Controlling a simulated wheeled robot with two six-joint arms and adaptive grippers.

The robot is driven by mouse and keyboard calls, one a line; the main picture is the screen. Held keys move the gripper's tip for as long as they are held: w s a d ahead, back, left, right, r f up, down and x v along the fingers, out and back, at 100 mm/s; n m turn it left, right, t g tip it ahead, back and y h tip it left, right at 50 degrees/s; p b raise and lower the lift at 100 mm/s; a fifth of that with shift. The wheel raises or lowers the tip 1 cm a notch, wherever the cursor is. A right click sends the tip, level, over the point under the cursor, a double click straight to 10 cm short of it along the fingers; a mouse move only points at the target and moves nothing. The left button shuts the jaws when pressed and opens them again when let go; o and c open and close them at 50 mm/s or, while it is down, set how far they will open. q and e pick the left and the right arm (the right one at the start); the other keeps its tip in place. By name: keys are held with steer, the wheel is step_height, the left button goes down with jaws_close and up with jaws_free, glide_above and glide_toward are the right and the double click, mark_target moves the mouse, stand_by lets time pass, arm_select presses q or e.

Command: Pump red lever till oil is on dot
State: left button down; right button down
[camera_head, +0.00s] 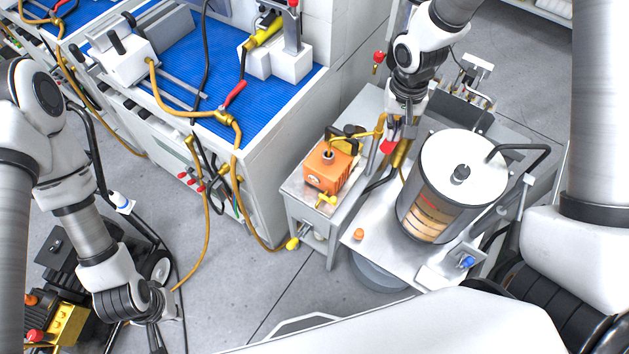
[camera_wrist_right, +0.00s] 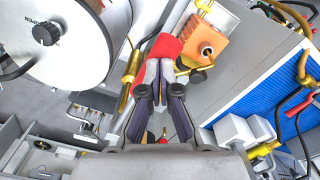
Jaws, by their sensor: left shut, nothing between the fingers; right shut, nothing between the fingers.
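The red lever (camera_head: 388,147) is on the machine beside the steel cylinder tank (camera_head: 462,165). Its broad red end (camera_wrist_right: 164,46) also shows in the right wrist view. My right gripper (camera_head: 400,130) is shut and empty, pointing down at the lever. In the right wrist view its fingertips (camera_wrist_right: 160,70) are right at the red end; I cannot tell whether they touch. The tank's window (camera_head: 430,218) shows amber oil behind dark lines; a dot cannot be made out. My left gripper (camera_head: 157,338) is shut and empty at the lower left, away from the machine.
A white bench with a blue mat (camera_head: 185,65) is farther left. Yellow hoses hang (camera_head: 208,215) between bench and floor. Black and yellow equipment (camera_head: 68,325) sits near my left arm.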

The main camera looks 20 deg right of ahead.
step_height(320, 180, down, 8)
steer(key=b, duration=0.6)
step_height(320, 180, up, 13)
steer(key=p, duration=1)
steer(key=shift+r+p, duration=0.1)
steer(key=shift+p, duration=0.3)
